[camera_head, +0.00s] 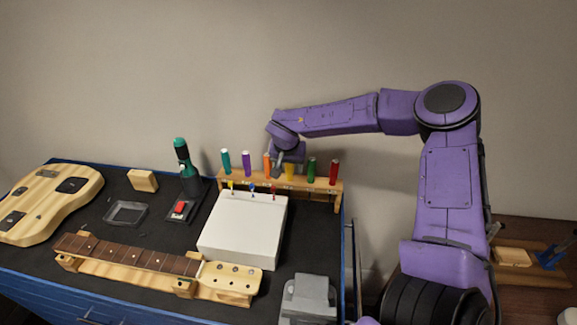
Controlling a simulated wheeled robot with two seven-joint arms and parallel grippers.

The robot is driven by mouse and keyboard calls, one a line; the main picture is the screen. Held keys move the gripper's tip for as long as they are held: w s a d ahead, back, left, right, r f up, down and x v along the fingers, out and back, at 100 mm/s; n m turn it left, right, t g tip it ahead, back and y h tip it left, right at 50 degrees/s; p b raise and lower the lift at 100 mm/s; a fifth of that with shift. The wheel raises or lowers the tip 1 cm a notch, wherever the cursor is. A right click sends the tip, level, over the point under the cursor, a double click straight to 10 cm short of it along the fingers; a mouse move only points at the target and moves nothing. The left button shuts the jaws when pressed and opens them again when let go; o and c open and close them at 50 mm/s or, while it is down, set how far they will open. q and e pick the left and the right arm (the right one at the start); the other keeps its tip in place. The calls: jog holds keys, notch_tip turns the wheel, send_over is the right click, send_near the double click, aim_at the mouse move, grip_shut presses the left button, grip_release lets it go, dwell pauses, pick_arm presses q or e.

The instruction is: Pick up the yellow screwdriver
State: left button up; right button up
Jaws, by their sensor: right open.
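The yellow screwdriver (289,172) stands upright in the wooden rack (338,190) at the back right of the workbench, between an orange and a dark green one. My right gripper (284,168), at the end of the purple arm, is open and right at the yellow handle, partly covering it. I cannot tell whether the fingers touch the handle or sit around it. The yellow screwdriver's shaft is hidden behind the white box's back edge and the rack. My left gripper does not show.
Other screwdrivers, teal (226,161), purple (247,164), orange (267,166), dark green (311,170) and red (334,172), stand close by in the rack. A white box (240,232) with small coloured pins lies in front. A guitar neck (130,257) and body (40,205) lie left.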

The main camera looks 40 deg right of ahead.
jog(key=shift+s, duration=0.15)
grip_shut()
